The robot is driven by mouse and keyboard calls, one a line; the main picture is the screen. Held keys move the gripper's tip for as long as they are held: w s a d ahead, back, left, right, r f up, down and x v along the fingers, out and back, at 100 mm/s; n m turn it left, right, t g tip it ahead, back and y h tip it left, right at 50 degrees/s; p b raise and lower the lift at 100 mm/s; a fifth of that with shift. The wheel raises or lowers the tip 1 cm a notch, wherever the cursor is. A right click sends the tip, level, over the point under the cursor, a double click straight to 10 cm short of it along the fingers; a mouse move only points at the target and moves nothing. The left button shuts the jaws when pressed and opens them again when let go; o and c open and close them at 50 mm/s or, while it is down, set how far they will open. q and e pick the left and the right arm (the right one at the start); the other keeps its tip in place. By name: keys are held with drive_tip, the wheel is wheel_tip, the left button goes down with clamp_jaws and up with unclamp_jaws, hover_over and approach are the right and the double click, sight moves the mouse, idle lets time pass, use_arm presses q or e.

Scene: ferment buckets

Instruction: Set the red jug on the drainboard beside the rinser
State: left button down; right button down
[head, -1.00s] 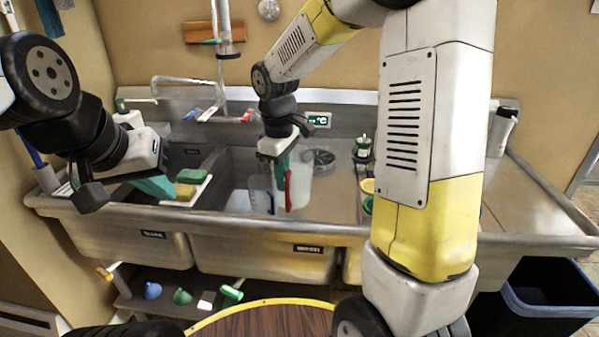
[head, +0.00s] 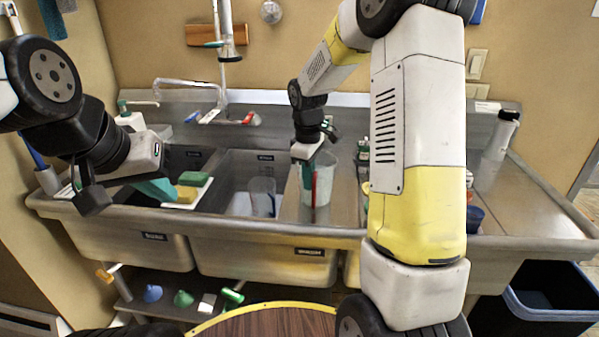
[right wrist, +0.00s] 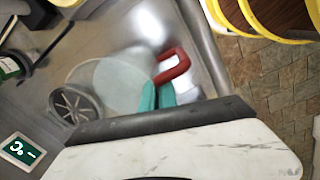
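The red jug (head: 326,176) is a clear, cloudy jug with a red handle. My right gripper (head: 308,178) is shut on the handle, and the jug hangs upright over the steel drainboard (head: 345,205) right of the middle basin. I cannot tell whether its base touches. In the right wrist view, the red handle (right wrist: 174,66) is at the green fingertips (right wrist: 157,95). The round rinser (right wrist: 72,106) shows beside and partly behind the jug's wall there. My left gripper (head: 157,190) is over the left basin, its finger gap unclear.
Another clear jug with a blue handle (head: 262,196) stands in the middle basin. A sponge (head: 192,178) lies on a white tray at the left basin. A faucet (head: 190,84) is behind. A blue-rimmed bin (head: 545,300) is at lower right.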

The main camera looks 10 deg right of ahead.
drive_tip(key=shift+f, duration=0.1)
drive_tip(key=c, duration=1.7)
unclamp_jaws()
wheel_tip(320, 180, up, 12)
drive_tip(key=shift+s+a+r+m+t+y, duration=0.1)
drive_tip(key=shift+s+r+m+t+y, duration=0.35)
drive_tip(key=shift+s+r+m+t, duration=2.25)
drive_tip(key=shift+s+a+f+m+g+y, duration=0.1)
drive_tip(key=shift+s+f+m+g+y, duration=0.6)
drive_tip(key=shift+s, duration=4.55)
drive_tip(key=shift+s+a+r+m+t+y, duration=0.15)
drive_tip(key=shift+s+r+m+t, duration=0.5)
drive_tip(key=shift+s+m, duration=2.3)
drive_tip(key=shift+s+f+n+t, duration=0.25)
drive_tip(key=shift+s+n, duration=0.8)
